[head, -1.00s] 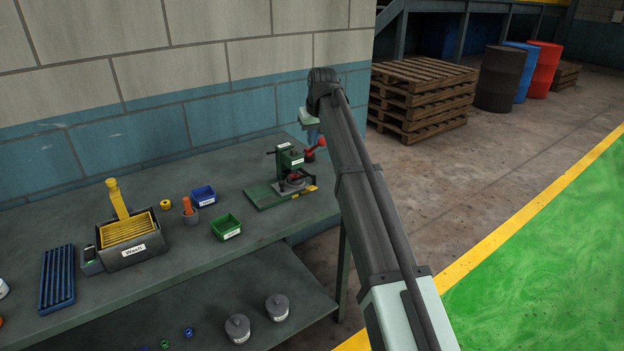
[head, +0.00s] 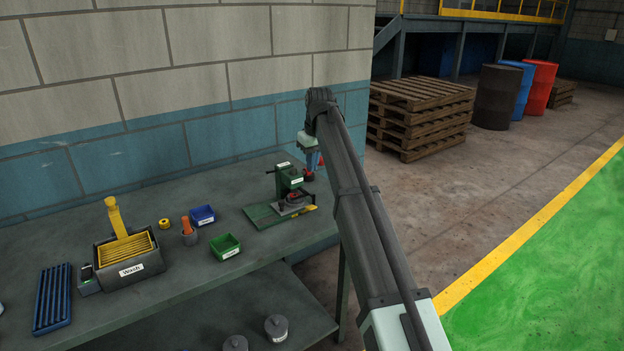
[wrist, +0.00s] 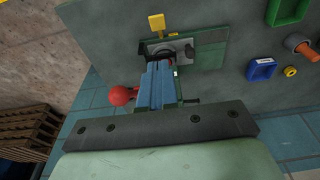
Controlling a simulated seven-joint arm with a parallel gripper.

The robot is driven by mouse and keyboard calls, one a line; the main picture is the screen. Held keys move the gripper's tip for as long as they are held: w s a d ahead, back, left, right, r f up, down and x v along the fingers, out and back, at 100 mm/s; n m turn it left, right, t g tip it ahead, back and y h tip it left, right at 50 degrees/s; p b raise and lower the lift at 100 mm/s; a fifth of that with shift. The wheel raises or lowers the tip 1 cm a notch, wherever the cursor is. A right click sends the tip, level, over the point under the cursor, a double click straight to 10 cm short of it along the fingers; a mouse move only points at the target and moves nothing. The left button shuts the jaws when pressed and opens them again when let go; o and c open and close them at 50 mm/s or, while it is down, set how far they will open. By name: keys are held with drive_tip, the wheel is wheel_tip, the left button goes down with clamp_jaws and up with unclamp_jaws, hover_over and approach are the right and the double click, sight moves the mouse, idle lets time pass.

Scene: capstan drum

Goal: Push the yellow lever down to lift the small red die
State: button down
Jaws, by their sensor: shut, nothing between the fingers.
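The green press (head: 288,180) stands near the right end of the bench. Its yellow lever (head: 303,209) sticks out low at the front; its flat yellow end shows in the wrist view (wrist: 156,22). A small red spot (head: 292,196) shows on the press plate, perhaps the die; it is too small to be sure. A red ball knob (wrist: 121,96) sits on a handle beside my fingers. My gripper (wrist: 158,66) is shut and empty, its blue fingers over the press. In the head view it (head: 315,167) is at the right of the press, partly covering the knob.
A green bin (head: 226,247) and a blue bin (head: 202,216) stand left of the press. Farther left are an orange-handled tool (head: 187,225), a yellow ring (head: 165,224) and a wash tray (head: 130,266). Bare bench (head: 270,243) lies in front of the press.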

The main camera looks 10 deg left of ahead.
hover_over(310, 207)
wheel_tip(310, 207, down, 12)
drive_tip(key=shift+d+r, duration=0.15)
drive_tip(key=shift+r, duration=0.05)
drive_tip(key=shift+d+f, duration=0.1)
drive_tip(key=shift+f, duration=0.5)
